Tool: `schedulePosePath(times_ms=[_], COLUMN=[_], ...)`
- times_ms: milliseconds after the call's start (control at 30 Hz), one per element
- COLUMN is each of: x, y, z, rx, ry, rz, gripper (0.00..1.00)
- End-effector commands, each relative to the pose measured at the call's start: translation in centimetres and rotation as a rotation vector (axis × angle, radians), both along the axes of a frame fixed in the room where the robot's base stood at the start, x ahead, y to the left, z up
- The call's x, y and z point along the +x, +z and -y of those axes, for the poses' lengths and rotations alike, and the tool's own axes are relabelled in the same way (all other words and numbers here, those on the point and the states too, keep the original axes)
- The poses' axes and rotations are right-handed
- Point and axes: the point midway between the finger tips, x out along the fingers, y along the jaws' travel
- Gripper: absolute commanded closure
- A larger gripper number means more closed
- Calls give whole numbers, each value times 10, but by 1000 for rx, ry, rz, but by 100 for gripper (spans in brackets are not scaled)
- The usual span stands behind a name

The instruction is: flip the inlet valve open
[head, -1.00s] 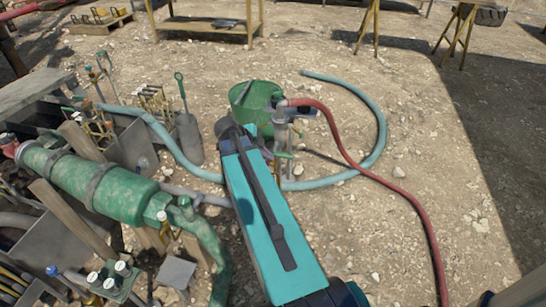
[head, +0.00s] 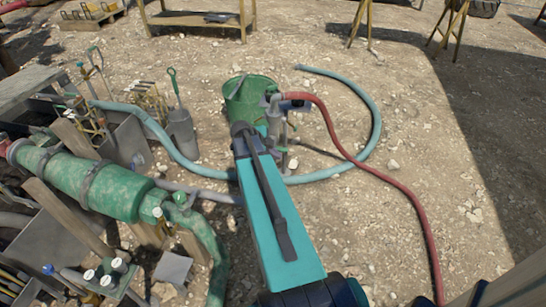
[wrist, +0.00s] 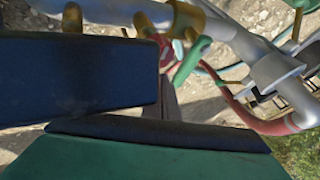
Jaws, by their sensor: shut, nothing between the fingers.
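A grey upright pipe fitting (head: 274,128) stands in front of the green bucket, with the red hose (head: 330,125) joined to its top. In the wrist view I see grey pipework (wrist: 235,40) with a brass-coloured valve body (wrist: 186,20). A green lever (wrist: 192,60) and a red part lie close beside it. I cannot tell which lever is the inlet valve's. My gripper (wrist: 170,98) is shut and empty, just below these levers in the wrist view. Contact cannot be made out. In the head view my arm's end hides the fingertips.
A green bucket (head: 246,100) stands behind the fitting. A pale blue hose (head: 376,110) curls around on the ground. A large green cylinder (head: 85,182) and clutter fill the left. Open gravel (head: 420,130) lies to the right, with a wooden bench (head: 200,20) at the back.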

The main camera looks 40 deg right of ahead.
Motion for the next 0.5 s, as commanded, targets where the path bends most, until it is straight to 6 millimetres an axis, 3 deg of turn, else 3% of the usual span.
schedulePosePath(times_ms=[200,500], x=[9,10], y=[0,0], z=[13,16], rx=[0,1], ry=[0,1], rz=[0,0], gripper=[100,100])
